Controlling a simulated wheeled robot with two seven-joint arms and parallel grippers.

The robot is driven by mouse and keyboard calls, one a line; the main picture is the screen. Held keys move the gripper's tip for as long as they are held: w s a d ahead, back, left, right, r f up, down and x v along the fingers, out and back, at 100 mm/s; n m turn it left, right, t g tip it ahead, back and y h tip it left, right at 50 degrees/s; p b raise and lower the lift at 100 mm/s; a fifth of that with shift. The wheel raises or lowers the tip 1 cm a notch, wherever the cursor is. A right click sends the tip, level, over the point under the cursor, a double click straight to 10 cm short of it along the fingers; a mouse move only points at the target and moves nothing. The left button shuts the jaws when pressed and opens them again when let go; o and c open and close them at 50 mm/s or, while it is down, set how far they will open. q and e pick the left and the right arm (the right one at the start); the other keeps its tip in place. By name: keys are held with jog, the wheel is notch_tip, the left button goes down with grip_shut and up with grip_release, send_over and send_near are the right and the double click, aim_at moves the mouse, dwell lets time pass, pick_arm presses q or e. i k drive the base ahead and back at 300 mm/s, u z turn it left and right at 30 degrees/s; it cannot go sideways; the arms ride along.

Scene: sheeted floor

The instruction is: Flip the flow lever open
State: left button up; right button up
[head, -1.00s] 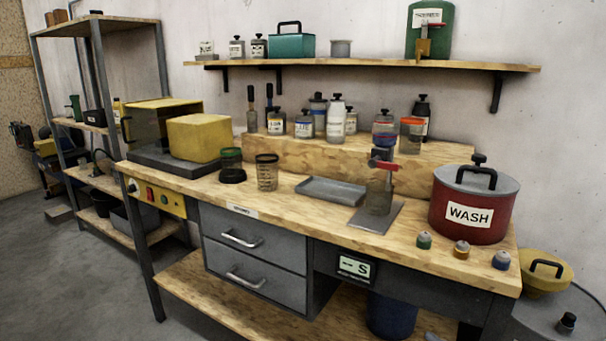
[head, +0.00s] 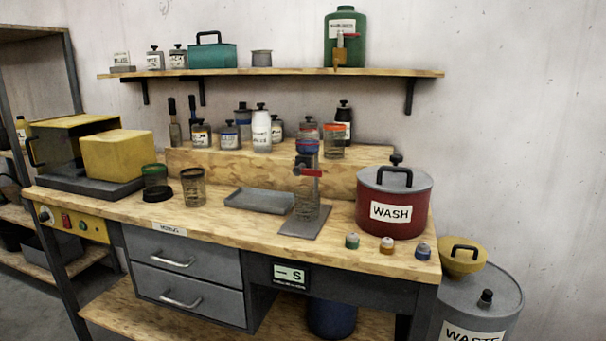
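A small red lever (head: 308,172) sits on a stand-mounted dispenser on the bench, above a clear vessel (head: 307,205) on a flat grey plate (head: 303,223). A second red lever (head: 351,37) shows on the brass-coloured tap (head: 340,52) of a green labelled container (head: 345,22) on the wall shelf. I cannot tell from the picture which one is the flow lever, or whether either is open. Neither of my grippers is in view.
The wooden bench (head: 120,210) holds a red WASH pot (head: 394,221), three small capped jars, a grey tray (head: 259,201) and a yellow box (head: 118,155). A grey waste drum (head: 480,300) stands at the right. Bottles line the raised wooden step (head: 220,165).

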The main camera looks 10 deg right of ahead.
aim_at(300, 169)
jog(key=k, duration=0.55)
jog(key=u, duration=0.5)
jog(key=i, duration=1.45)
jog(key=z, duration=0.5)
